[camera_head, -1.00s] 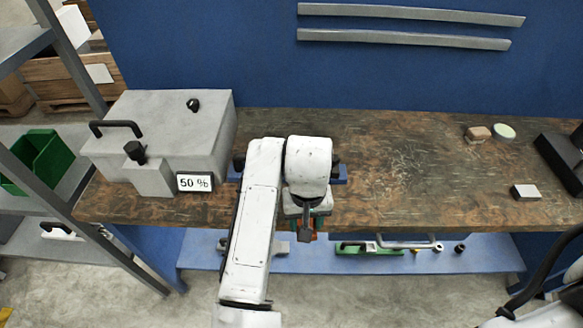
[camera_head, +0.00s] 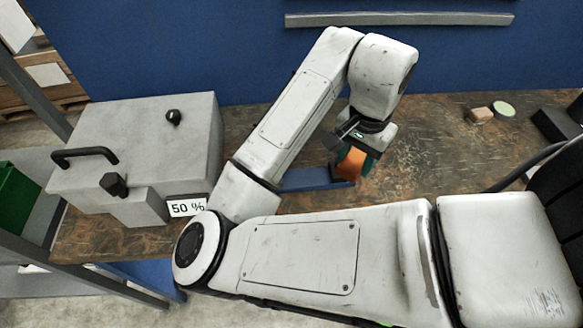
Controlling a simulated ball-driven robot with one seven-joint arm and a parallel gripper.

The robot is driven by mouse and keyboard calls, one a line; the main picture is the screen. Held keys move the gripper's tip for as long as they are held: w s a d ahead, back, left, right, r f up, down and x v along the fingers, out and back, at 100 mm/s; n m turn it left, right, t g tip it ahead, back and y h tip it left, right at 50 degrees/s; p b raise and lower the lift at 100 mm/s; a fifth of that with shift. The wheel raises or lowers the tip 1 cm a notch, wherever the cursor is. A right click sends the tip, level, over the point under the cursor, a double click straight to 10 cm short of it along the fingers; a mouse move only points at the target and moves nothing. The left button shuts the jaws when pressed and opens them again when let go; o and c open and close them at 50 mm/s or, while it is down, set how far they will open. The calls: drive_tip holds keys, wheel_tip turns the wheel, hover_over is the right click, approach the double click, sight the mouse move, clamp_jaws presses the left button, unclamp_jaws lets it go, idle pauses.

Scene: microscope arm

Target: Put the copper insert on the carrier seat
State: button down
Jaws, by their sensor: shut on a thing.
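My gripper (camera_head: 357,166) hangs over the middle of the bench with dark green fingers, tilted in the picture. It is shut on an orange-brown piece (camera_head: 350,161), which I take to be the copper insert; the fingers hide part of it. A blue fixture (camera_head: 312,180) lies just left of and below the gripper, partly hidden by my arm. I cannot tell whether the insert touches it. I cannot make out the carrier seat for certain.
A grey box (camera_head: 150,140) with a black handle, black knobs and a "50 %" sign (camera_head: 186,207) stands on the left. A tan block (camera_head: 479,116), a pale green disc (camera_head: 503,109) and a dark object (camera_head: 556,126) are at the right. The wooden bench (camera_head: 432,155) is bare between.

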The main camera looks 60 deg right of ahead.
drive_tip(key=w+f, duration=0.3)
drive_tip(key=w, duration=0.4)
hover_over(296, 178)
wheel_tip(296, 178, down, 6)
drive_tip(key=shift+f, duration=0.15)
wheel_tip(296, 178, down, 2)
drive_tip(key=shift+s+f+p, duration=0.1)
drive_tip(key=shift+p, duration=0.3)
drive_tip(key=shift+s+f, duration=0.2)
drive_tip(key=shift+f, duration=0.5)
drive_tip(key=c, duration=0.8)
unclamp_jaws()
drive_tip(key=shift+w+f, duration=0.15)
drive_tip(key=shift+o, duration=0.6)
drive_tip(key=shift+w, duration=0.15)
drive_tip(key=shift+o, duration=0.9)
drive_tip(key=shift+r, duration=0.2)
drive_tip(key=shift+r, duration=0.2)
